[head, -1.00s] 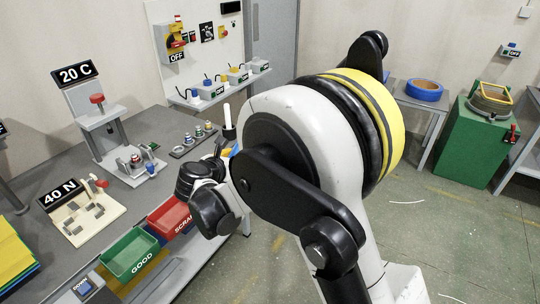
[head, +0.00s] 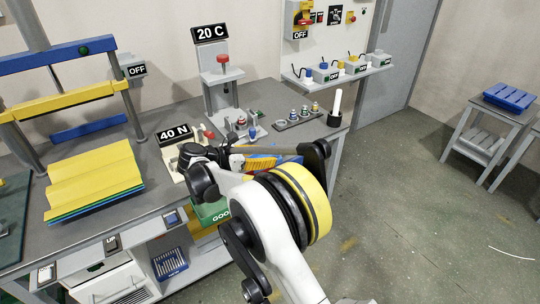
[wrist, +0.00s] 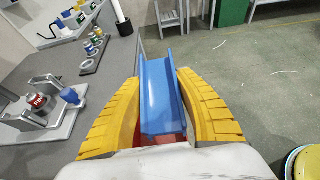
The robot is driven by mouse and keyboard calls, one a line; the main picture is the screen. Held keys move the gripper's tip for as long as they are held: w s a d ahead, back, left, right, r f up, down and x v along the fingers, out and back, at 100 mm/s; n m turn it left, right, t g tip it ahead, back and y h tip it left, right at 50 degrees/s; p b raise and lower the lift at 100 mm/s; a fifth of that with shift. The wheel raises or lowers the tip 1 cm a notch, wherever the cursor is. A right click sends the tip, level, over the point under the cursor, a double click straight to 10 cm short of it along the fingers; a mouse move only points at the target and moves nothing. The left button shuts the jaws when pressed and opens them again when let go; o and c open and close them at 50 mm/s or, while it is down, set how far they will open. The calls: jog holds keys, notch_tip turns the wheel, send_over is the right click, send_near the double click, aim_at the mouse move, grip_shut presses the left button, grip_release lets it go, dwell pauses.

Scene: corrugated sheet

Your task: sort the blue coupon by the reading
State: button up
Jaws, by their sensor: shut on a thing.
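The blue coupon (wrist: 160,92), a channel-shaped strip, is held between the yellow pads of my gripper (wrist: 160,112) in the wrist view. The pads are shut on it, one on each side, and its far end points away over the bench edge and floor. In the head view my gripper (head: 264,162) is above the bench's front edge, partly behind my arm. The green GOOD bin (head: 212,212) shows only in part behind my arm. The red SCRAP bin cannot be made out clearly.
A 20 C sign (head: 211,32) tops a grey stand on the bench. A rack of small weights (head: 298,117) and a white post (head: 337,103) stand near its right end. Yellow corrugated sheets (head: 95,180) lie at left. The floor at right is mostly clear.

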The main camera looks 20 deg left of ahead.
jog(key=shift+f, duration=0.15)
jog(key=shift+f+b, duration=2.05)
jog(key=shift+f, duration=2.05)
jog(key=o, duration=1.3)
jog(key=shift+c, duration=0.2)
jog(key=shift+s+a, duration=0.1)
jog(key=v, duration=1.1)
jog(key=shift+s+a+r, duration=0.2)
jog(key=shift+s+r, duration=0.05)
